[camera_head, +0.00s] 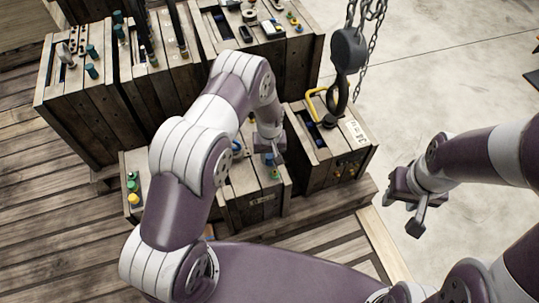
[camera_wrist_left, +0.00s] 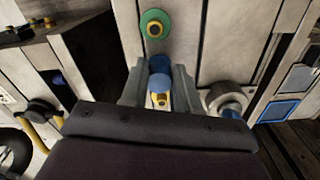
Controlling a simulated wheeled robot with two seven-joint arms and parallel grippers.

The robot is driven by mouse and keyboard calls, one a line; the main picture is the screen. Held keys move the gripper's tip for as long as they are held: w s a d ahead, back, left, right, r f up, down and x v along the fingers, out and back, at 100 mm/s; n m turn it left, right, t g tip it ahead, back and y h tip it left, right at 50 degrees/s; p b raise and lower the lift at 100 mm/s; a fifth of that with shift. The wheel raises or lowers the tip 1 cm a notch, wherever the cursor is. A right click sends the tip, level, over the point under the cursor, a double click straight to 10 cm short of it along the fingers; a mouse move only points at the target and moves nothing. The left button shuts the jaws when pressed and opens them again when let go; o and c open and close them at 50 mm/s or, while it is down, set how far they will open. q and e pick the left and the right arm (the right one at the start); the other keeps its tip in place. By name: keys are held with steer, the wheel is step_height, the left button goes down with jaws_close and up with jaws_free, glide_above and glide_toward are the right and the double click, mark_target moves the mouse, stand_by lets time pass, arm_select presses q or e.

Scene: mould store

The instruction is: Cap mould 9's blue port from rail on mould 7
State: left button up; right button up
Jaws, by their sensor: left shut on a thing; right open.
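My left gripper (camera_head: 270,150) is over the top of a wooden mould (camera_head: 262,211) at the front middle. In the left wrist view its two fingers (camera_wrist_left: 159,88) are shut on a blue cap (camera_wrist_left: 160,66). A brass-yellow fitting (camera_wrist_left: 160,100) shows close to the cap; whether the cap sits on a port I cannot tell. A green ring with a yellow centre (camera_wrist_left: 155,24) lies apart from the fingers on the same pale planks. My right gripper (camera_head: 408,205) is open and empty, over the floor at right. I cannot read the mould numbers.
A black crane hook (camera_head: 346,55) on chains hangs over the right-hand mould (camera_head: 347,158), near its yellow handle (camera_head: 316,101). Taller moulds (camera_head: 86,100) with several coloured fittings stand behind. A silver round fitting (camera_wrist_left: 226,100) is beside the left fingers. Clear concrete floor (camera_head: 450,75) lies right.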

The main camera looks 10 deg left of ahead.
arm_select(q)
steer(key=shift+f, duration=0.4)
stand_by(0.4)
steer(key=o, duration=1.1)
steer(key=shift+r, duration=0.15)
step_height(320, 180, up, 12)
steer(key=p, duration=0.2)
steer(key=shift+r+p, duration=0.25)
steer(key=shift+p, duration=0.15)
